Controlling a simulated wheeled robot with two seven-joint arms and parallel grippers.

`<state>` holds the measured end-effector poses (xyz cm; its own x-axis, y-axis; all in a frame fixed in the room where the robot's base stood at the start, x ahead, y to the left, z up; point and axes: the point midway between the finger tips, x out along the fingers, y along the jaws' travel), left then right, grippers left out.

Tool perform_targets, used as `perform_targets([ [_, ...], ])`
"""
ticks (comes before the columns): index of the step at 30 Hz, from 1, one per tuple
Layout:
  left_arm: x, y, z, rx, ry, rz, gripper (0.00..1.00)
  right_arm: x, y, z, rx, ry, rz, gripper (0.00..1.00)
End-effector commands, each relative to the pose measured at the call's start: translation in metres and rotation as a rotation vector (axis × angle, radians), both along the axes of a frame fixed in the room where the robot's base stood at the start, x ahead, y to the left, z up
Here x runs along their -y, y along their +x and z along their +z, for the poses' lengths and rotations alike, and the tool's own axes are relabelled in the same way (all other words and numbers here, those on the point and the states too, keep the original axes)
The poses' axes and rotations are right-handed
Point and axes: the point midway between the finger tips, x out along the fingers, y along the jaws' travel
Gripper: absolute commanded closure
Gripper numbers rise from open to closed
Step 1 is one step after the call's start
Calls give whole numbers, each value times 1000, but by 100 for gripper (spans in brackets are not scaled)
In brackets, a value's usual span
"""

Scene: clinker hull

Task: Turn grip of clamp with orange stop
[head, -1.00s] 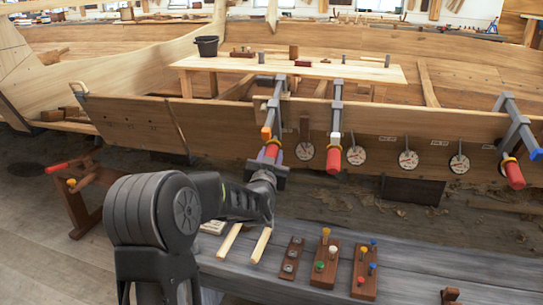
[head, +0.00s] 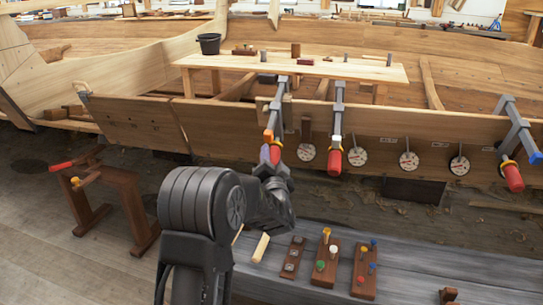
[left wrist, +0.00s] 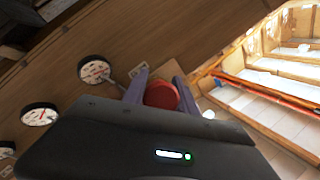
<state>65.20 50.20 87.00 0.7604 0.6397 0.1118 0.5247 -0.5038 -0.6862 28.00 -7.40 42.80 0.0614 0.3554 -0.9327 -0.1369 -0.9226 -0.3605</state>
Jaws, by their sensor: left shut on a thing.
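The clamp with the orange stop (head: 268,135) hangs on the plank edge, left of the other clamps. Its red grip (head: 276,152) points down and is partly hidden by my left gripper (head: 270,158). In the left wrist view the round red end of the grip (left wrist: 161,95) sits between the two purple-grey fingers of my left gripper (left wrist: 160,90), which is shut on it. My right gripper is not in view.
A clamp with a white stop (head: 335,139) hangs close to the right, and another clamp (head: 519,130) hangs at the far right. Round dials (head: 408,160) line the plank. Below is a grey bench (head: 450,265) with peg blocks (head: 326,262) and wooden sticks (head: 260,247).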

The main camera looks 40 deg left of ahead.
Motion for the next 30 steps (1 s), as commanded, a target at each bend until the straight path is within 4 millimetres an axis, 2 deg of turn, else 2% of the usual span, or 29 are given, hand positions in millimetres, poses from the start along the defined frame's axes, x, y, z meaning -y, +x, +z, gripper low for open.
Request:
perform_targets([
  [12, 0, 0, 0, -4, 9, 3, 100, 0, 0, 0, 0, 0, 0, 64],
  [13, 0, 0, 0, -4, 9, 3, 65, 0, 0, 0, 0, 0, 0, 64],
  [21, 0, 0, 0, -4, 8, 3, 44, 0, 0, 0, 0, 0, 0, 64],
  [30, 2, -2, 0, -4, 8, 3, 44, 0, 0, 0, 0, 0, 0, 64],
])
